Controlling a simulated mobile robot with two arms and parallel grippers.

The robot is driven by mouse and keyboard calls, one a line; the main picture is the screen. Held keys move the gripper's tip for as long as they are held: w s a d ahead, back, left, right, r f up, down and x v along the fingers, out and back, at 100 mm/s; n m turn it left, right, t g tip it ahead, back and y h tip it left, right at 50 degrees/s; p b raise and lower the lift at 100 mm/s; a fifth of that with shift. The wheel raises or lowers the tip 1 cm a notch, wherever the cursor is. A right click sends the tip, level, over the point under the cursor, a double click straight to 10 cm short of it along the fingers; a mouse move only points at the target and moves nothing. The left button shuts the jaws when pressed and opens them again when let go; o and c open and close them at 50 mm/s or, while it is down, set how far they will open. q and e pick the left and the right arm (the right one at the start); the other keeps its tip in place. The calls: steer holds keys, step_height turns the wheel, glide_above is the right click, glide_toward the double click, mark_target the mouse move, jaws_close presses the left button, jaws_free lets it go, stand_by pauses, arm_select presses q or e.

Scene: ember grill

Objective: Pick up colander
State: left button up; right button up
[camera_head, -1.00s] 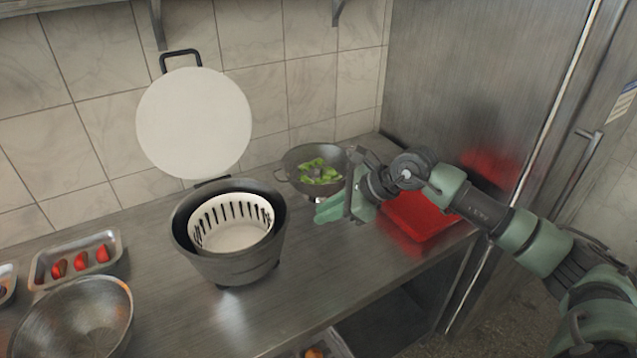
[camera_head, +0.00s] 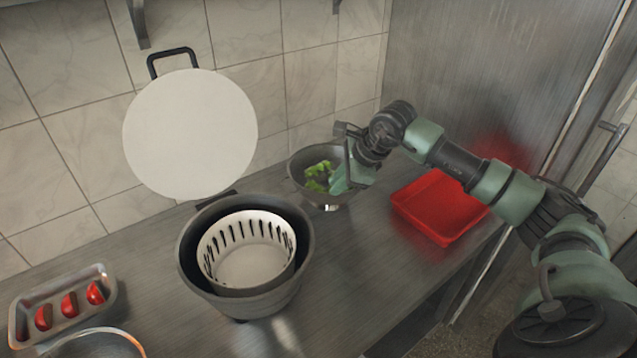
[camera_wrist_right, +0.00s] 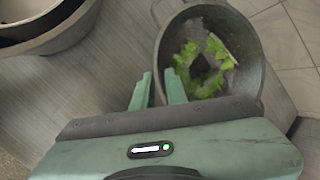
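The colander (camera_head: 298,175) is a grey metal bowl on a small foot with green leaves (camera_head: 318,178) inside. It stands upright on the counter near the tiled wall. The colander (camera_wrist_right: 238,95) and a loop handle on its rim also show in the right wrist view. My right gripper (camera_head: 342,180) is at the colander's right side in the head view. In the right wrist view its fingers (camera_wrist_right: 158,90) are apart, one outside the rim and one over the bowl. Whether they touch the rim I cannot tell. My left gripper is not in view.
A dark pot (camera_head: 215,292) with a white slotted basket (camera_head: 250,265) stands left of the colander, its round white lid (camera_head: 190,135) raised behind. A red tray (camera_head: 440,210) lies to the right. A metal tray (camera_head: 20,325) with red pieces is at the front left.

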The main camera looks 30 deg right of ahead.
mark_target(321, 202)
steer(key=p+x, duration=0.3)
steer(key=x, duration=0.3)
steer(key=shift+s+d+f, duration=0.1)
steer(key=shift+d, duration=0.1)
steer(key=shift+f, duration=0.2)
jaws_close()
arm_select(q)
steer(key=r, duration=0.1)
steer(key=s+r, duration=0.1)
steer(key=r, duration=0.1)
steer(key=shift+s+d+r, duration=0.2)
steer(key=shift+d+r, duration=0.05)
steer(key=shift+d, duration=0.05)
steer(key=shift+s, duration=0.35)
arm_select(e)
steer(key=shift+r, duration=0.2)
